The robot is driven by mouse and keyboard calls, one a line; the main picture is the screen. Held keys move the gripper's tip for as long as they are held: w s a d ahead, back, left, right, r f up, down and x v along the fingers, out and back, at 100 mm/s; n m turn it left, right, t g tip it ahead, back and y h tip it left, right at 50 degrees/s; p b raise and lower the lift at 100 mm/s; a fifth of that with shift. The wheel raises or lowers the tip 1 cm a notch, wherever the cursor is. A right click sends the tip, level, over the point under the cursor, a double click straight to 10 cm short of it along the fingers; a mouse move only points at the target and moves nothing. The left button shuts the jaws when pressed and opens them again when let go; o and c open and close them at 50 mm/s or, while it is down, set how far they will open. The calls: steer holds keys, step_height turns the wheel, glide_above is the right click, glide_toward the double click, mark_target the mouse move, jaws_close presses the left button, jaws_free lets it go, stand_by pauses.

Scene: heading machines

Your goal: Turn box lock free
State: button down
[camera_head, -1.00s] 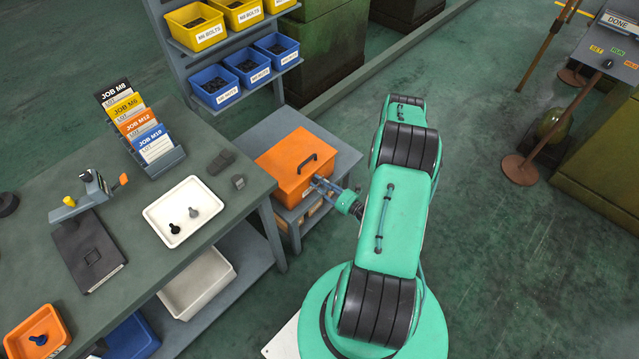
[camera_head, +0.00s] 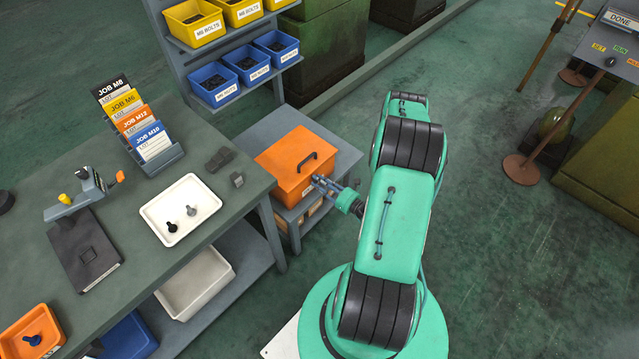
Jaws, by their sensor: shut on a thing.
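The orange box (camera_head: 283,166) with a dark handle (camera_head: 308,160) on its lid stands on a low grey stand. Its lid is down. My gripper (camera_head: 320,182) is at the box's right front side, its fingers against that side. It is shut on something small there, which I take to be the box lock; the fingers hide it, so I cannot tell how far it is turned.
A workbench (camera_head: 117,245) on the left holds a white tray (camera_head: 207,213) with two bolts, job cards (camera_head: 140,125) and an orange bin (camera_head: 14,344). A rack with yellow and blue bins (camera_head: 247,64) stands behind. Green floor (camera_head: 480,250) is clear at right.

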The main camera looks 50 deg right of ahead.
steer(key=n+b, duration=0.3)
steer(key=n, duration=0.8)
steer(key=shift+h, duration=0.3)
steer(key=c, duration=1.7)
jaws_free()
steer(key=shift+c, duration=0.2)
steer(key=shift+s, duration=0.15)
steer(key=s, duration=1.1)
steer(key=shift+s+r, duration=0.25)
steer(key=shift+s, duration=0.1)
